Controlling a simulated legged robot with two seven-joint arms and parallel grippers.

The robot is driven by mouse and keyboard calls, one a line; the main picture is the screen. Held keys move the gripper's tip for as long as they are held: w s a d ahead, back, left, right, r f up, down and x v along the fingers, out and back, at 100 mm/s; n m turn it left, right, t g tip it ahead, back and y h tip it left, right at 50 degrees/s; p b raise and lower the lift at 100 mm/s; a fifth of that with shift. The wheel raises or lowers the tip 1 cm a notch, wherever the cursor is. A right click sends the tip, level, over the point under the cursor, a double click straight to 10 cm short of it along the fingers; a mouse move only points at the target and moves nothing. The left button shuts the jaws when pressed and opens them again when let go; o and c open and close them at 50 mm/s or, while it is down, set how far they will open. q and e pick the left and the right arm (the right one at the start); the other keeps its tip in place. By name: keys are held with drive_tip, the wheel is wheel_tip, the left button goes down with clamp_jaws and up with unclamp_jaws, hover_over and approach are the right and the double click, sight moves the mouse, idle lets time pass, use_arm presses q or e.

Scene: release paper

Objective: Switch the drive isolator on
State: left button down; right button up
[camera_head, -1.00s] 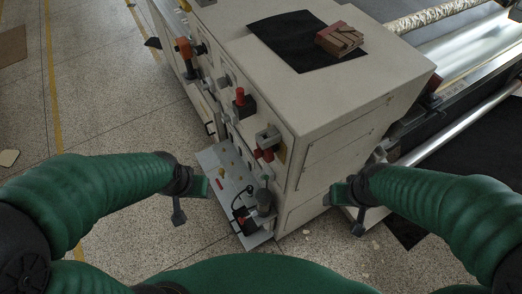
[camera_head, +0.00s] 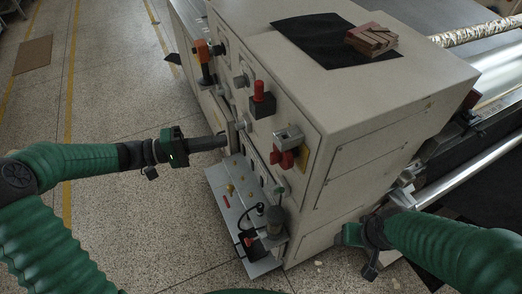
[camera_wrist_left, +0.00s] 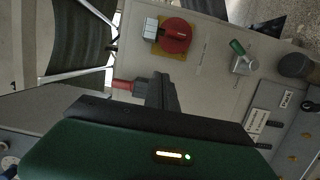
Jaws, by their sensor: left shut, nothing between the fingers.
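The drive isolator looks to be the red rotary switch (camera_head: 283,158) on a yellow plate, low on the near part of the cream cabinet's control face. In the left wrist view its round red knob (camera_wrist_left: 174,37) shows uncovered, with a grey block beside it. My left gripper (camera_head: 224,142) is shut and empty. It points right towards the cabinet face, left of the isolator and apart from it. Its dark fingers (camera_wrist_left: 160,90) show below the knob in the wrist view. My right gripper (camera_head: 357,252) hangs by the cabinet's near corner; its jaws are unclear.
A red cylinder on a black box (camera_head: 262,100) and an orange-topped handle (camera_head: 205,62) stick out of the panel. A green-tipped lever (camera_wrist_left: 237,47) is near the isolator. A grey shelf with fittings (camera_head: 229,208) juts out below.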

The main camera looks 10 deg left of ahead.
sight(278, 156)
use_arm(q)
drive_tip(key=d+p, duration=0.1)
drive_tip(key=d, duration=1.1)
use_arm(e)
drive_tip(key=shift+d+r, duration=0.15)
drive_tip(key=shift+r, duration=0.35)
use_arm(q)
drive_tip(key=shift+w+f, duration=0.1)
drive_tip(key=shift+f, duration=0.05)
use_arm(e)
drive_tip(key=shift+w, duration=0.1)
drive_tip(key=shift+f, duration=0.15)
